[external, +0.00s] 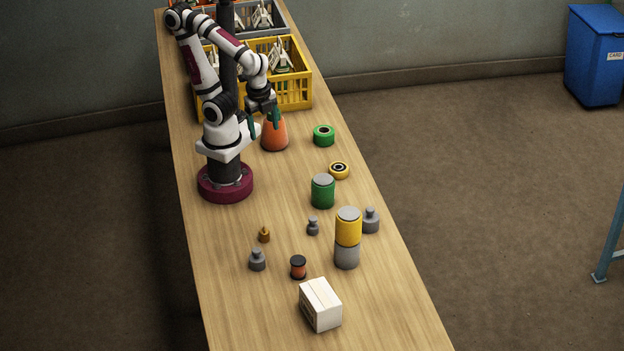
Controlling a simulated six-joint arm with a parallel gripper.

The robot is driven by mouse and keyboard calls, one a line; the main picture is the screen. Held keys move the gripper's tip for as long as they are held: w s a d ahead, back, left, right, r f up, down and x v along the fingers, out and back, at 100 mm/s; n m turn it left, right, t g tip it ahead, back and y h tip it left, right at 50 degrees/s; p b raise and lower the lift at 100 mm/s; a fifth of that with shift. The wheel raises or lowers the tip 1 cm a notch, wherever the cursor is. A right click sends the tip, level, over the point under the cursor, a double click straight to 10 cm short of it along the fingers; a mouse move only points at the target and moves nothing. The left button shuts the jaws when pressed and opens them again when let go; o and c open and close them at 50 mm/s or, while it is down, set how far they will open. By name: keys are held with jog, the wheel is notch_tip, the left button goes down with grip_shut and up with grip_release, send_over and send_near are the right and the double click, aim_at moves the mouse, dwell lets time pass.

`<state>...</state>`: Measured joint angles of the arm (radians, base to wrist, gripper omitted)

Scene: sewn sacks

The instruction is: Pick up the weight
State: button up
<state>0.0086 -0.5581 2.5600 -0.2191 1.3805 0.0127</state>
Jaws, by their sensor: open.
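Several knobbed weights stand upright on the wooden table (215,280). A small brass-coloured weight (264,235) is left of centre, with a grey weight (257,261) just in front of it. A small dark grey weight (313,227) stands near the middle. A larger grey weight (370,220) stands at the right, partly behind a yellow-and-grey stack. I cannot tell which one the task names. My gripper (265,120) is open at the orange tapered object (274,138), far from the weights; I cannot tell whether it touches that object.
A yellow crate (292,92) with white-and-green items stands behind. Green (324,135) and yellow (339,170) rings, a green can (322,191), a yellow can (348,227) on a grey one, a spool (298,267) and a white box (320,305) stand around the weights.

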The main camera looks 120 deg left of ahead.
jog(key=shift+w, duration=0.1)
jog(key=n+h, duration=0.2)
jog(key=n, duration=2.3)
send_over(313, 218)
notch_tip(313, 218, down, 5)
jog(key=shift+n, duration=0.3)
notch_tip(313, 218, down, 16)
jog(key=shift+r, duration=0.1)
grip_shut()
